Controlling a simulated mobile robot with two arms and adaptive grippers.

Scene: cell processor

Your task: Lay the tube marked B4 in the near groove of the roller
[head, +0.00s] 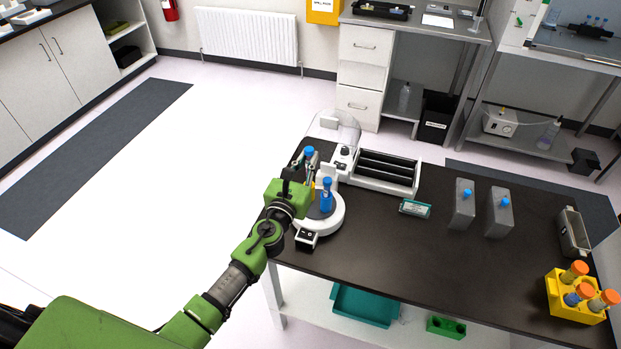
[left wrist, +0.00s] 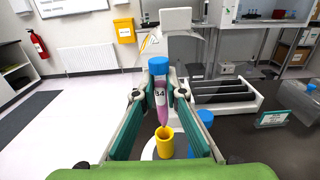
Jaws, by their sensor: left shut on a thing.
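My left gripper (head: 308,168) is shut on an upright tube with a blue cap (head: 310,151). In the left wrist view the tube (left wrist: 161,100) holds pink-purple contents, and its label seems to read B4. Its tapered tip is just above or at the mouth of a yellow cup (left wrist: 165,140); I cannot tell whether it is inside. The roller (head: 384,181), a white frame with dark rollers and grooves between them, lies to the right and behind. It also shows in the left wrist view (left wrist: 268,118). My right gripper is not in view.
Another blue-capped tube (head: 326,197) stands in the round white device (head: 334,222) beside my gripper. A teal-edged label stand (head: 415,209), two grey blocks (head: 462,206) and a yellow rack (head: 562,306) of orange-capped tubes occupy the dark table (head: 400,255). The table's front middle is clear.

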